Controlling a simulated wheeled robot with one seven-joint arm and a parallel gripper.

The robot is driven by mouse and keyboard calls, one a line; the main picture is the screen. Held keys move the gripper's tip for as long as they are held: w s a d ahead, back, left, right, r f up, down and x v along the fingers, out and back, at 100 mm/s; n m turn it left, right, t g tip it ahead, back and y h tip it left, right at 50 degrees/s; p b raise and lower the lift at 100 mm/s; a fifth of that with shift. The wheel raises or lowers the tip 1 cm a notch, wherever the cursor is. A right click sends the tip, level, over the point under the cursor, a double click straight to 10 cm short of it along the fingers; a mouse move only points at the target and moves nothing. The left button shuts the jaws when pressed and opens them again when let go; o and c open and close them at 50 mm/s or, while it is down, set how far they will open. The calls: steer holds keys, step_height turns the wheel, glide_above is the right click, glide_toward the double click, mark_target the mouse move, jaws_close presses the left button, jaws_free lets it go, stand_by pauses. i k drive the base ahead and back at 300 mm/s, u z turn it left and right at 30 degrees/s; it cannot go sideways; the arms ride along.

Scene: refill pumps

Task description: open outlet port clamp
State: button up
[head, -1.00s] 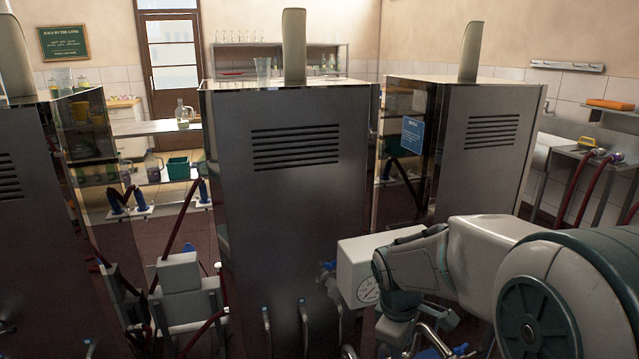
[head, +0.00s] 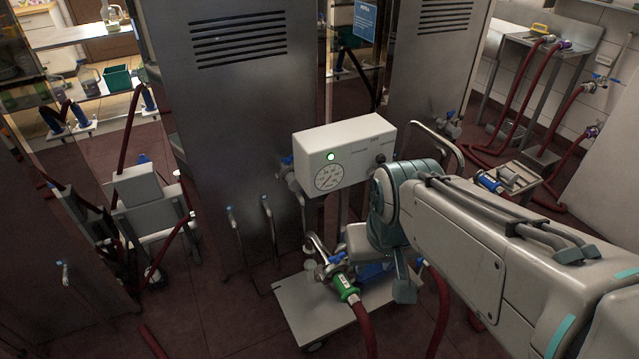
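The pump cart's white gauge box (head: 345,150) has a round dial and a lit green light. Below it, metal port fittings (head: 318,250) sit over the cart's flat base (head: 305,310). A green coupling (head: 345,287) joins a dark red hose (head: 367,330) at the front of these fittings. I cannot tell the clamp's state or which fitting is the outlet port. My arm reaches in from the right, and its wrist bends down beside the pump, covering part of it. My gripper's fingertips cannot be made out there.
A tall steel cabinet (head: 225,130) stands behind and left of the cart. Another pump cart (head: 135,185) with hoses stands at left. A steel side table (head: 545,50) with red hoses is at back right. A low stand (head: 515,178) is right of my arm. Some floor is open between.

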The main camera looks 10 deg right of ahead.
mark_target(329, 270)
steer(key=u, duration=0.5)
steer(key=k, duration=1.15)
steer(key=z, duration=0.45)
steer(key=i, duration=1.65)
steer(key=u, duration=0.5)
